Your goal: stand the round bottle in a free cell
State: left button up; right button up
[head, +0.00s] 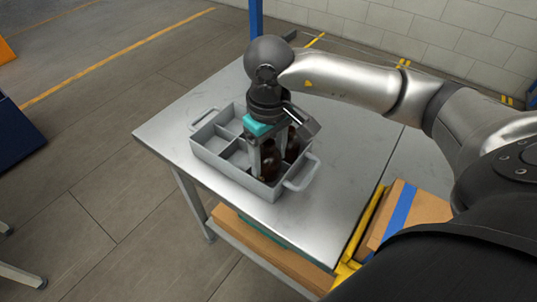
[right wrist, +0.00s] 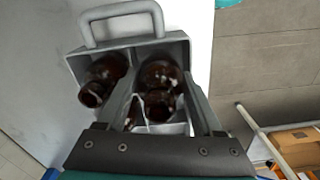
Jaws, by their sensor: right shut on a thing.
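A grey divided crate (head: 222,164) stands on a metal table, and its end wall and handle show in the right wrist view (right wrist: 122,10). My right gripper (head: 268,158) points down into the crate's right end. It is shut on a dark brown round bottle (head: 269,163), which shows between the fingers in the right wrist view (right wrist: 161,76). This bottle looks roughly upright inside a cell; whether its base touches the floor is hidden. Another brown bottle (head: 292,150) stands in the neighbouring cell, left of the held one in the right wrist view (right wrist: 104,76). My left gripper is not in view.
The metal table (head: 345,150) is bare around the crate. Cells at the crate's left end (head: 218,132) look empty. A cardboard box with blue tape (head: 420,205) and a yellow frame lie at the right, below the tabletop.

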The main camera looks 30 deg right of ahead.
jog(key=o, duration=1.5)
notch_tip(320, 180, up, 15)
jog(key=shift+r+p, duration=0.15)
jog(key=shift+p, duration=1.05)
